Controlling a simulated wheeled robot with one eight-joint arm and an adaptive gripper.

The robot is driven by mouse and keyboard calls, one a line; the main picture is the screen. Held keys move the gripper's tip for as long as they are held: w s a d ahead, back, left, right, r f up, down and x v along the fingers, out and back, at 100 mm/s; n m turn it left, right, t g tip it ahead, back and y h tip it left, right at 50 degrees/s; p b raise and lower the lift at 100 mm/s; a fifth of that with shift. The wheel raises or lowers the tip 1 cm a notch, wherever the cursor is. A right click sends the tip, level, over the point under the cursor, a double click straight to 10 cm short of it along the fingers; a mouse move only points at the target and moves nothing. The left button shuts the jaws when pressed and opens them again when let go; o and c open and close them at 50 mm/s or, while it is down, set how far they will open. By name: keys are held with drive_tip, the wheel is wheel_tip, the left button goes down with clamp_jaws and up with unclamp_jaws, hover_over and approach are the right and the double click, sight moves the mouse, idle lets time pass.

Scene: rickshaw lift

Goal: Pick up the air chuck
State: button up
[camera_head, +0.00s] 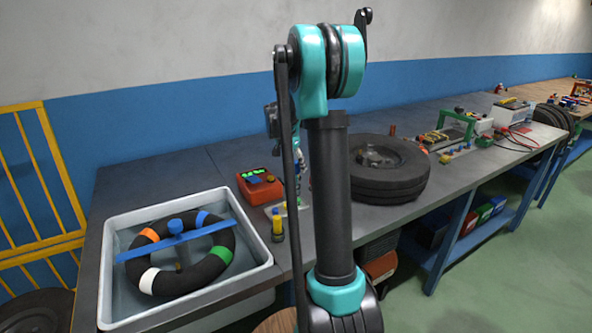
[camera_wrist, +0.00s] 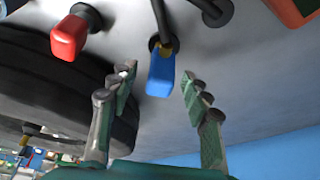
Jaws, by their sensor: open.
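In the wrist view, a blue block-shaped end piece (camera_wrist: 160,76) with a brass fitting hangs from a dark stem or hose. A red piece (camera_wrist: 69,38) of similar shape on a black part is to its left. I cannot tell for certain which is the air chuck. My gripper (camera_wrist: 157,82) is open. Its two fingers lie on either side of the blue piece in the picture, with gaps on both sides. I see no contact, and the depth between them is unclear. In the head view, my arm hides most of this area.
A large black tire (camera_head: 388,180) lies on the grey workbench (camera_head: 150,182), close beside the gripper. A red device (camera_head: 259,187) with a green display stands left of my arm. A grey tub (camera_head: 116,262) holds a striped ring. Several tools crowd the bench's far right.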

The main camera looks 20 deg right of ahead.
sight(296, 161)
clamp_jaws()
idle(0.3)
wheel_tip(296, 161, up, 20)
idle(0.7)
